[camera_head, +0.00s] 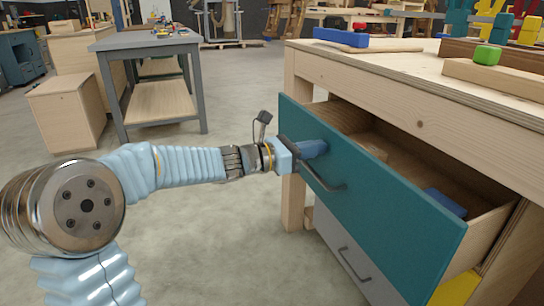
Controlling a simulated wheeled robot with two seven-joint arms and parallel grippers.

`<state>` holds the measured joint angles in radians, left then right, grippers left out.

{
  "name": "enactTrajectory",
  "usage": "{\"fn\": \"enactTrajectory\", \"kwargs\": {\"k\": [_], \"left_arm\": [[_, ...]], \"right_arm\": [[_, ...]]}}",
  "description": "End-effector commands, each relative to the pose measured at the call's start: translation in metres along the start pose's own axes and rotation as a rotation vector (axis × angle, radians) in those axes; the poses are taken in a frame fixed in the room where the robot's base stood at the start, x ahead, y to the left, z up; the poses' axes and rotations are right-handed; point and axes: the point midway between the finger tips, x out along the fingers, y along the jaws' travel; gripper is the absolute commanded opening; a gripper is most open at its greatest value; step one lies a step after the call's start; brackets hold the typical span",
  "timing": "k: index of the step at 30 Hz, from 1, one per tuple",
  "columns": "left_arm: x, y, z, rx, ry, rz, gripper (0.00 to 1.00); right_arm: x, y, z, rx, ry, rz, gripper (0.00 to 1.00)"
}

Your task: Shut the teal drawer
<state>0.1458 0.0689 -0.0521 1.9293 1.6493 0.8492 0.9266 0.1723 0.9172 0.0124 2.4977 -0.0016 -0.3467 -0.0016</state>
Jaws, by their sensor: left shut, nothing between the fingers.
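The teal drawer (375,205) is pulled out from the wooden workbench (390,75). Its inside shows, with a blue block (445,202) near the right end and a wooden piece further left. A dark bar handle (322,178) is on its front. My left gripper (318,150) is shut and empty at the drawer front, just above the handle's left part. It looks close to or touching the teal face; I cannot tell which. My right gripper is not in view.
A grey drawer (345,255) sits below the teal one. Blue, green and wooden blocks lie on the benchtop. A grey table (150,42) and a wooden cabinet (65,120) stand at the back left. The floor between is clear.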

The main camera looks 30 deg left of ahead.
Motion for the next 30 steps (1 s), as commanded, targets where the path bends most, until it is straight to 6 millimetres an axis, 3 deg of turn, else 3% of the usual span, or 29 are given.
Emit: {"fn": "enactTrajectory", "kwargs": {"k": [6,15,21,30], "left_arm": [[0.063,-0.001,-0.001,-0.001,0.000,-0.004,0.00],[0.133,-0.001,0.000,-0.001,0.000,-0.003,0.00],[0.161,0.000,0.001,0.000,0.000,-0.001,0.00],[0.177,0.000,0.001,0.000,-0.001,0.001,0.00]], "right_arm": [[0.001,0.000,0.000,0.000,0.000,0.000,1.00],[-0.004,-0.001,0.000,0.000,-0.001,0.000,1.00],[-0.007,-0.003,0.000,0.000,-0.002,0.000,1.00],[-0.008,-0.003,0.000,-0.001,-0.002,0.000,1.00]]}}
